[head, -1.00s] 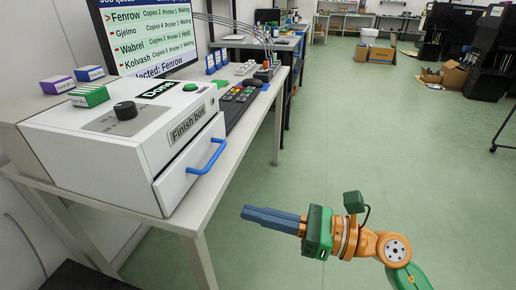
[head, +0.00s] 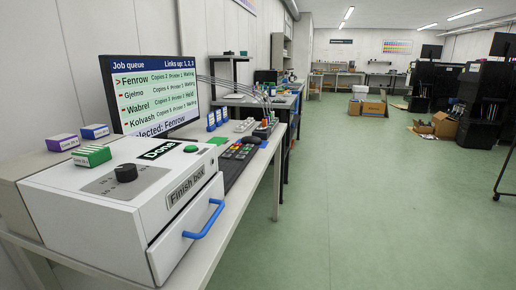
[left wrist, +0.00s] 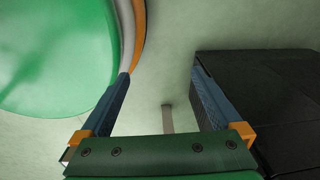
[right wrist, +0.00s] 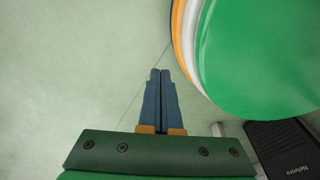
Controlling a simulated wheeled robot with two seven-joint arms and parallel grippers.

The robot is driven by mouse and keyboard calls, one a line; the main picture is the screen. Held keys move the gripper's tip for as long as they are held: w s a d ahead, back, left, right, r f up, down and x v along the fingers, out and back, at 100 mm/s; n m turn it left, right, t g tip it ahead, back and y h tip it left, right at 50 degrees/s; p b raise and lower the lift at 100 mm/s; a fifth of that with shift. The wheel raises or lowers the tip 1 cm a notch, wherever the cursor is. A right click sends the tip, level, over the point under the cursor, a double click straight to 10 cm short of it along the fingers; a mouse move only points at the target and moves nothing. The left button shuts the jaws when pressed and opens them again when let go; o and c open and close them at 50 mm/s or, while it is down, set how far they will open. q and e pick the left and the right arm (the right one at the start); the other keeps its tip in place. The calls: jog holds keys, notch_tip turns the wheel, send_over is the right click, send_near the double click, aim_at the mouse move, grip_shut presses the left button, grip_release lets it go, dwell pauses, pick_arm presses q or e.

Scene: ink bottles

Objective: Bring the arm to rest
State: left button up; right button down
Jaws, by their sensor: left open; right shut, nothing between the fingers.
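Neither arm shows in the head view now. In the left wrist view my left gripper (left wrist: 163,100) is open, its two blue fingers wide apart with nothing between them. Green floor and a thin grey post lie behind the gap. In the right wrist view my right gripper (right wrist: 160,72) is shut and empty, its blue fingers side by side over bare green floor. Rounded green and orange parts of my own body fill the upper left of the left wrist view and the upper right of the right wrist view.
A white finish box (head: 115,215) with a blue drawer handle (head: 207,219) stands on the table at left. Cardboard boxes (head: 374,107) and black machines (head: 481,115) stand far right. The middle floor (head: 340,190) is clear.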

pick_arm(q)
notch_tip(320, 180, up, 24)
jog(key=s+d+p, duration=0.2)
jog(key=p, duration=1.9)
jog(key=shift+d+g+h, duration=0.2)
jog(key=shift+g+h, duration=0.1)
jog(key=shift+f, duration=0.1)
